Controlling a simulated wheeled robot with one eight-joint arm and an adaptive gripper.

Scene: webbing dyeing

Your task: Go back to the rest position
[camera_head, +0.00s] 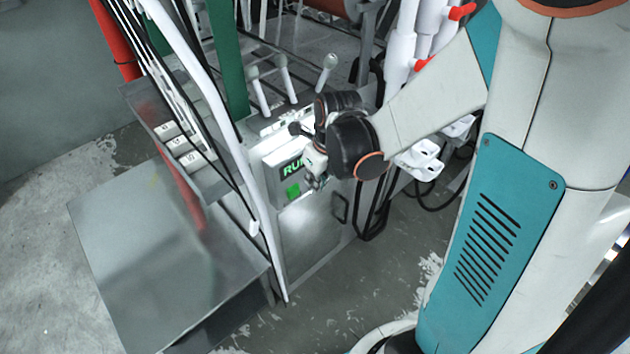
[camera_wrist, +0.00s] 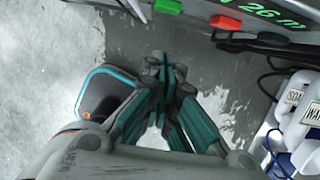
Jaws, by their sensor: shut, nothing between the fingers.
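My gripper (camera_head: 316,182) is in front of the grey control box (camera_head: 310,235), beside its green display (camera_head: 290,168), which reads "RU" before my gripper covers the rest. A green button (camera_head: 293,191) shows just left of the fingers. In the wrist view my gripper (camera_wrist: 162,62) has its fingertips together, with nothing between them and bare floor beyond. The green button (camera_wrist: 168,6) and a red button (camera_wrist: 225,22) stand out from the panel edge at the top, apart from the fingertips. The display (camera_wrist: 272,12) there reads "26 m".
Several levers with pale knobs (camera_head: 330,60) rise behind the control box. White labelled containers (camera_wrist: 296,95) and dark cables lie to the right. A metal cabinet (camera_head: 160,250), a red pipe (camera_head: 118,40) and slanting white straps (camera_head: 215,95) are at left. Floor (camera_head: 390,270) before the box is clear.

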